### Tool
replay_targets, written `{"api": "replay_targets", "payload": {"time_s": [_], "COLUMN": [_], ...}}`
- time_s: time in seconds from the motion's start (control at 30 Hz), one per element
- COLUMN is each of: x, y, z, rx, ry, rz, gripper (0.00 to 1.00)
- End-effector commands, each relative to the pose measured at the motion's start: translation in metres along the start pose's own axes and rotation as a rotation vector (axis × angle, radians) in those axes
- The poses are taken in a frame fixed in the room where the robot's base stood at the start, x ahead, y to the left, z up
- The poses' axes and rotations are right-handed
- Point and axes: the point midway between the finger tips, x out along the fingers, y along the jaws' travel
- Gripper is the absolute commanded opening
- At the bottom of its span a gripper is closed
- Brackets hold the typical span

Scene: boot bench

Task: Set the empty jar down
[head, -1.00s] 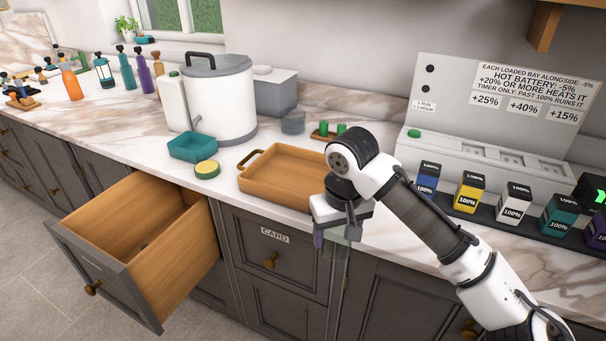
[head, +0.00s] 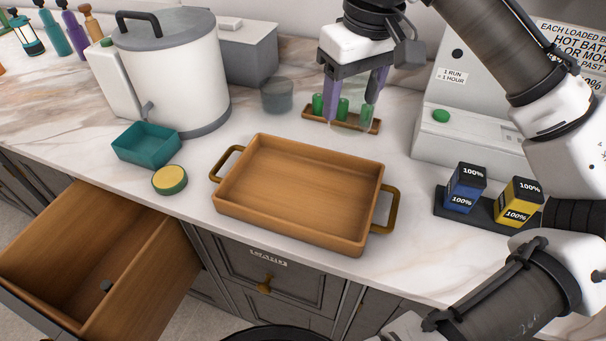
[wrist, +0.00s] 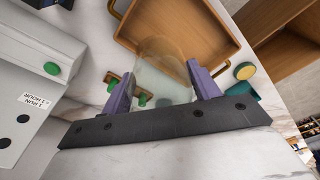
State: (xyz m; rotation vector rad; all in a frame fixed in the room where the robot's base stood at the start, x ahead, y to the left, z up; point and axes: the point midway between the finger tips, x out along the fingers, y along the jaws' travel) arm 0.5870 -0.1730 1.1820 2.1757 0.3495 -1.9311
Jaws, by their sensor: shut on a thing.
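My gripper (head: 355,92) is shut on a clear, see-through jar (head: 349,88), with one purple finger on each side of it. The jar looks empty and shows better in the wrist view (wrist: 163,72). In the head view my gripper is at the back of the counter, in front of or over a small wooden rack (head: 313,117) with green pieces in it. I cannot tell whether the jar's base touches anything. Another greyish glass (head: 277,95) stands to the left of my gripper.
A wooden tray (head: 300,185) with brass handles lies in front. A charger with batteries (head: 466,188) is at right. An open drawer (head: 150,240) juts out at front left.

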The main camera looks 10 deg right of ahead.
Motion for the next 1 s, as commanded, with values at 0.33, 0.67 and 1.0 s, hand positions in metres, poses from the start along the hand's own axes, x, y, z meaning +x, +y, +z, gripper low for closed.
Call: {"api": "replay_targets", "payload": {"time_s": [0.33,0.67,1.0], "x": [0.072,0.146,0.183], "y": [-0.001,0.0,0.0], "z": [0.01,0.019,0.023], "rx": [-0.002,0.0,0.001], "ry": [-0.001,-0.001,-0.002], "rz": [-0.007,-0.003,-0.003], "gripper": [0.33,0.33,0.33]}}
